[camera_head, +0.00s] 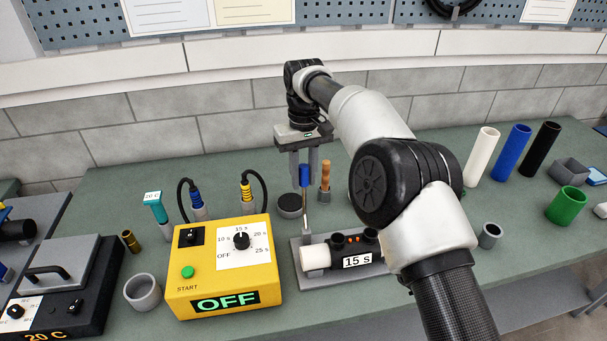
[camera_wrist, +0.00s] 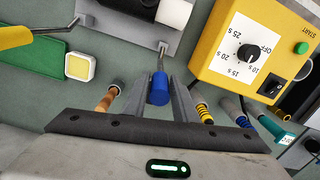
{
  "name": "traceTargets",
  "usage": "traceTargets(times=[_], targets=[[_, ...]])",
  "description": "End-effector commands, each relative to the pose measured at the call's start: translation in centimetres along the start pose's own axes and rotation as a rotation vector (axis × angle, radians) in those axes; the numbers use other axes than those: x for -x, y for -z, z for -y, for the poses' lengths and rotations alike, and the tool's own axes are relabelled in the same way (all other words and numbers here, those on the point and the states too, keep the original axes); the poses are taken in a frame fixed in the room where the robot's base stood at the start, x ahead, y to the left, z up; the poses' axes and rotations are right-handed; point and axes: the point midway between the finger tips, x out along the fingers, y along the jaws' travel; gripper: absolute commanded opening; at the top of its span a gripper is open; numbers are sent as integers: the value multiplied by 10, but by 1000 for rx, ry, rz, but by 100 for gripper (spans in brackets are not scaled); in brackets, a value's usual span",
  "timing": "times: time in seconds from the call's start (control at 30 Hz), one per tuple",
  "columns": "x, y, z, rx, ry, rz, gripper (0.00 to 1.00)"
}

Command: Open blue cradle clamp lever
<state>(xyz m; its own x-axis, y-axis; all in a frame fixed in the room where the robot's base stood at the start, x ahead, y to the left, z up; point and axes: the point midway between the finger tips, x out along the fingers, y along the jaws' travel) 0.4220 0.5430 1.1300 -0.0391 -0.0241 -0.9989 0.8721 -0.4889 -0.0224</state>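The clamp lever is a thin metal rod with a blue handle (camera_head: 305,175). It rises roughly upright from the left end of the grey cradle (camera_head: 300,255), which holds a black tube with a white end and a "15 S" label. My gripper (camera_head: 305,182) points down over the lever, with the blue handle between its fingers. In the wrist view my gripper (camera_wrist: 160,95) has a finger close on each side of the blue handle (camera_wrist: 160,88), with little or no gap, so it looks shut on it. My arm hides the cradle's right end.
White, blue and black tubes (camera_head: 518,150) stand at the right.

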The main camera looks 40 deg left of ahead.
Motion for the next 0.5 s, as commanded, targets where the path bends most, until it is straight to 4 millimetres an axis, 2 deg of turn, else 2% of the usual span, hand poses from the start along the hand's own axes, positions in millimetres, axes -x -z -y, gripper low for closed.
traceTargets(times=[0.07, 0.5], targets=[[-1, 0, 0, 0, 0, 0, 39], [2, 1, 0, 0, -1, -6, 39]])
